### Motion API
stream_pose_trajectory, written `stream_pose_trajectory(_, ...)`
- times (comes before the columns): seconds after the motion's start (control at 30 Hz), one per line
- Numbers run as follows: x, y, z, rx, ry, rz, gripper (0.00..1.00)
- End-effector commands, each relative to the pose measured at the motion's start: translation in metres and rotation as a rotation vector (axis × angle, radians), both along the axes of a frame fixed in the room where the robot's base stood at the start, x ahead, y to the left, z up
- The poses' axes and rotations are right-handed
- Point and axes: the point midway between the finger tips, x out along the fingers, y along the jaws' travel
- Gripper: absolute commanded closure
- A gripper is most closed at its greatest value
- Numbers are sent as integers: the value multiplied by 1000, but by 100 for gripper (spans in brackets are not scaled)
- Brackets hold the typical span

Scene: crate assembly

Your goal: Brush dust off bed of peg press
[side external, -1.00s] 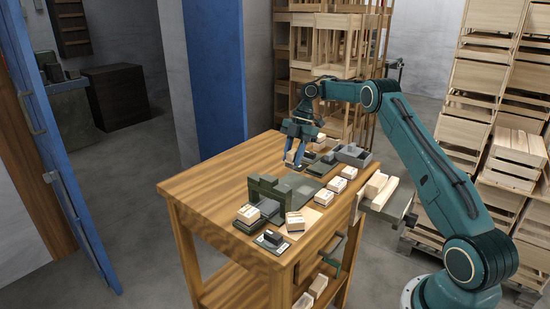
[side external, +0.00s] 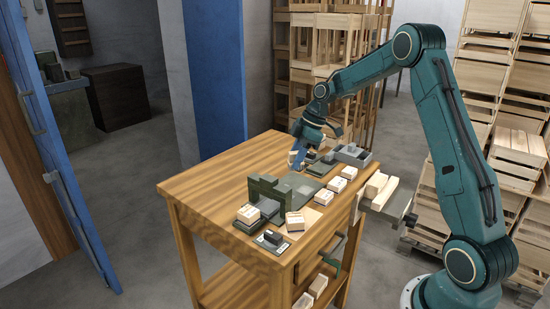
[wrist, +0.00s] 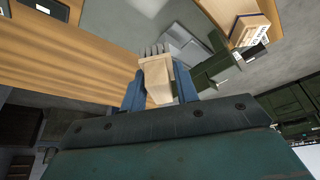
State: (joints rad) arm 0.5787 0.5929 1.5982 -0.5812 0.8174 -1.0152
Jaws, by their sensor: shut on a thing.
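My gripper (wrist: 158,82) is shut on a brush with a pale wooden body (wrist: 157,78) and grey bristles (wrist: 155,50). The blue fingers stand on either side of the wood. In the side view my gripper (side external: 296,158) is tilted low over the far part of the bench, and the brush is too small to make out there. The dark green peg press (side external: 268,188) stands nearer the middle of the bench. In the wrist view, a green block (wrist: 215,72) and a light grey plate (wrist: 186,45) lie just beyond the bristles. I cannot tell whether the bristles touch anything.
A grey divided tray (side external: 353,155) is right of my gripper. Several small wooden blocks (side external: 336,184) lie along the bench's right edge, with a vise (side external: 380,190) outside it. The left side of the wooden bench (side external: 215,183) is clear. Crates are stacked behind.

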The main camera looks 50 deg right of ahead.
Motion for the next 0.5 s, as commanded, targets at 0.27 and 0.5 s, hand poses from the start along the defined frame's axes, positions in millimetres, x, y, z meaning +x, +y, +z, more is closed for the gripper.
stream_pose_trajectory(0.27,-23,-2,-5,1,0,-97,88)
stream_pose_trajectory(0.5,-26,-3,-6,0,-1,-110,88)
